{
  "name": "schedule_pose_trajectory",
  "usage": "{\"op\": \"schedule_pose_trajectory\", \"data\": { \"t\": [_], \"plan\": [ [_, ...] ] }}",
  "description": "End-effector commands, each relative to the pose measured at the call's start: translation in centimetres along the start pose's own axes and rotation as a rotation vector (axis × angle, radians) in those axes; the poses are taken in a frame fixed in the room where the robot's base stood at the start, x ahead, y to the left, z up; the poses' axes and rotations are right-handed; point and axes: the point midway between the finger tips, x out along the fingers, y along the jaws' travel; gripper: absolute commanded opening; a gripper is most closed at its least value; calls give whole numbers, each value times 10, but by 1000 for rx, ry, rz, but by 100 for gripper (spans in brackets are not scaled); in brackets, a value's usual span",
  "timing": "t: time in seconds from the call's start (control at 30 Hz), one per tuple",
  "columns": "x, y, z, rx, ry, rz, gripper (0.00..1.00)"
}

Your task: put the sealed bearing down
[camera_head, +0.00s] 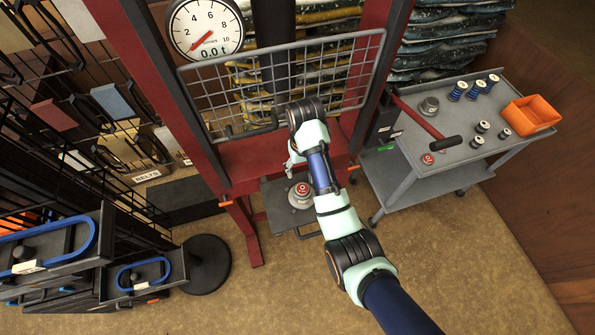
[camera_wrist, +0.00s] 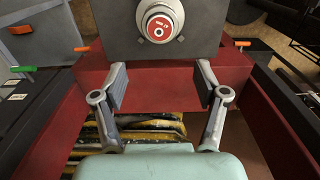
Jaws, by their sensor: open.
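A round grey piece with a red, white-marked disc on top, which I take to be the sealed bearing (camera_head: 301,191), rests on a dark grey plate (camera_head: 280,204) low at the front of the red press frame. In the wrist view the red-topped piece (camera_wrist: 160,22) sits on the grey plate (camera_wrist: 118,38) at the top middle, beyond my fingertips. My gripper (camera_wrist: 161,85) is open, with nothing between its two fingers. In the head view my gripper (camera_head: 293,158) is partly hidden by my arm, just above and behind the piece.
A wire mesh guard (camera_head: 345,75) and a dial gauge (camera_head: 205,28) are on the red frame (camera_head: 240,165). At right, a grey cart (camera_head: 450,155) carries several small parts, a red-handled tool (camera_head: 425,122) and an orange bin (camera_head: 531,115). Belt racks stand at left. The front floor is clear.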

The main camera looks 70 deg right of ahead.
Motion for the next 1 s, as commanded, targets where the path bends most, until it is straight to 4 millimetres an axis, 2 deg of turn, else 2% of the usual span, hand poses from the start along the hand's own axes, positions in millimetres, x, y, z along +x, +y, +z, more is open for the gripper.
{"op": "schedule_pose_trajectory", "data": {
  "t": [0.33,0.37,0.43,0.47,0.57,0.6,0.67,0.7,0.73,0.8,0.83,0.9,1.0],
  "plan": [
    [0,0,0,0,1,0,73],
    [0,-2,0,-3,4,0,73],
    [-1,-18,0,-34,39,-2,73],
    [-2,-32,0,-61,70,-4,73],
    [-18,-110,13,-214,255,-32,73],
    [-30,-150,27,-293,354,-59,73],
    [-53,-206,57,-412,506,-116,73],
    [-72,-238,82,-484,604,-162,73],
    [-86,-258,102,-534,671,-199,73],
    [-120,-293,149,-632,807,-289,73],
    [-133,-303,168,-665,856,-327,73],
    [-159,-317,204,-723,944,-401,73],
    [-182,-324,235,-766,1015,-467,73]
  ]
}}
